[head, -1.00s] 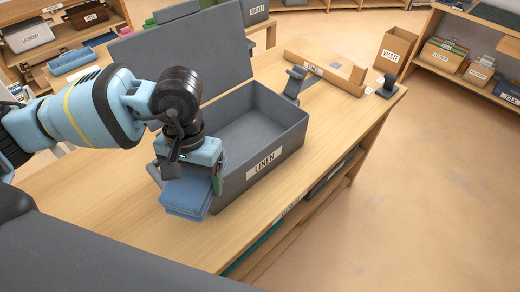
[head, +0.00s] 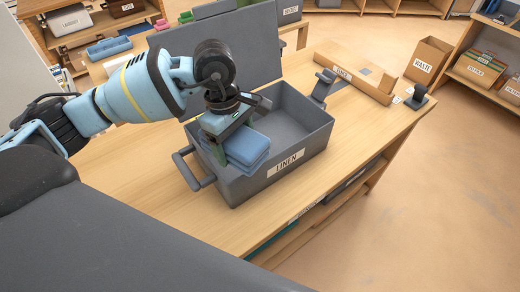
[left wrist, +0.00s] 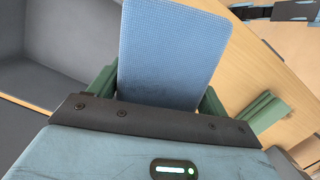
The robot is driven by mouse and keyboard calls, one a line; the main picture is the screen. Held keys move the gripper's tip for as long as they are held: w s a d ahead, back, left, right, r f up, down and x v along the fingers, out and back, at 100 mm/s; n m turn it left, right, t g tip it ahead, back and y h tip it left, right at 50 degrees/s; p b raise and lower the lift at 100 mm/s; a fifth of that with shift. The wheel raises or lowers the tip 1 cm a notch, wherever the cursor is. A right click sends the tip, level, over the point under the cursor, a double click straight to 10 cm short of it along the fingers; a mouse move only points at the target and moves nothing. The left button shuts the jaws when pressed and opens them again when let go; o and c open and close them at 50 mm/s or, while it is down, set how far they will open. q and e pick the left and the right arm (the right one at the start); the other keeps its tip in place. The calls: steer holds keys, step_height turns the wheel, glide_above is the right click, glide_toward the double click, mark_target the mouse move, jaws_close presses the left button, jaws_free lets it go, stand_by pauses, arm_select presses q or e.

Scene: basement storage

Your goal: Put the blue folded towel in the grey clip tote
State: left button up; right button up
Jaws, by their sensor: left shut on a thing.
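The blue folded towel (head: 248,147) is held in my left gripper (head: 228,138), whose fingers are shut on it. In the head view the towel hangs over the near left part of the grey clip tote (head: 287,163), at about rim height. I cannot tell whether it touches the rim. The tote carries a LINEN label; its lid (head: 215,57) stands open behind, and its visible floor is bare. In the left wrist view the towel (left wrist: 170,50) sticks out between the green fingers, with grey tote walls (left wrist: 65,45) at left.
The tote stands on a wooden table (head: 130,172). Its handles stick out at both ends. A low cardboard tray (head: 352,78) and a small black object (head: 418,97) lie at the table's far right. A WASTE box (head: 428,60) stands beyond. The front table edge is clear.

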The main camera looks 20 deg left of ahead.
arm_select(q)
steer(key=n, duration=0.1)
steer(key=w+n, duration=0.1)
steer(key=n, duration=0.1)
steer(key=w+n, duration=0.1)
steer(key=n, duration=0.1)
steer(key=shift+w+a+t, duration=0.15)
steer(key=shift+a+t, duration=0.2)
steer(key=shift+t, duration=0.05)
steer(key=n, duration=0.1)
steer(key=w+n, duration=0.1)
steer(key=n, duration=0.1)
steer(key=w+a+n, duration=0.1)
steer(key=n, duration=0.1)
steer(key=shift+t+p, duration=0.3)
steer(key=shift+t, duration=0.1)
steer(key=n, duration=0.3)
steer(key=w+a+n+y, duration=0.1)
steer(key=n, duration=0.2)
steer(key=w+a+n, duration=0.1)
steer(key=n, duration=0.2)
steer(key=shift+w+a+f+t+y, duration=0.15)
steer(key=shift+w+f+t+y, duration=0.1)
steer(key=shift+f+t+y, duration=0.1)
arm_select(e)
steer(key=shift+w+d+r, duration=0.1)
steer(key=shift+w+r, duration=0.35)
steer(key=shift+r, duration=0.15)
arm_select(q)
steer(key=shift+f, duration=0.1)
